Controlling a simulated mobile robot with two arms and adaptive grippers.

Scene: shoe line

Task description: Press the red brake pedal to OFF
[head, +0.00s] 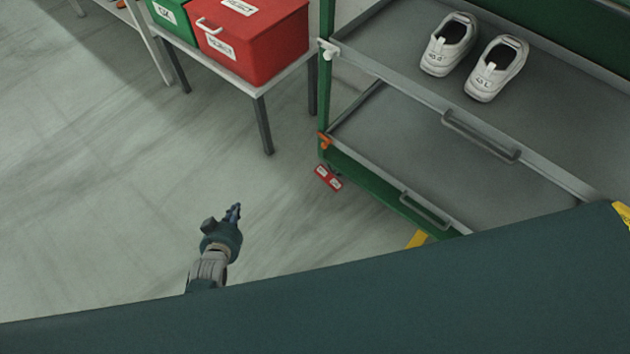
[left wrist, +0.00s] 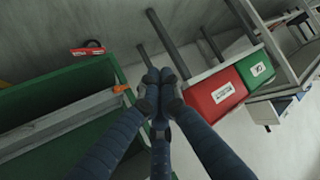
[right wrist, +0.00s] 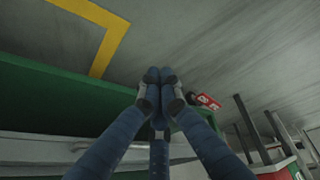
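The red brake pedal (head: 329,178) with two small white labels sits low at the near left corner of the green shoe rack (head: 377,187). It also shows in the left wrist view (left wrist: 88,50), upper left, and in the right wrist view (right wrist: 208,101), just right of the fingertips. My left gripper (head: 235,210) is over open floor, left of the pedal and apart from it. Its fingertips (left wrist: 160,76) are together, with nothing between them. My right gripper (right wrist: 161,76) also has its fingertips together and empty; it is hidden in the head view.
White shoes (head: 497,68) stand on the rack's upper shelf. A red box (head: 262,45) and a green box (head: 172,20) stand on a side table. Yellow floor tape (head: 417,239) shows by the rack.

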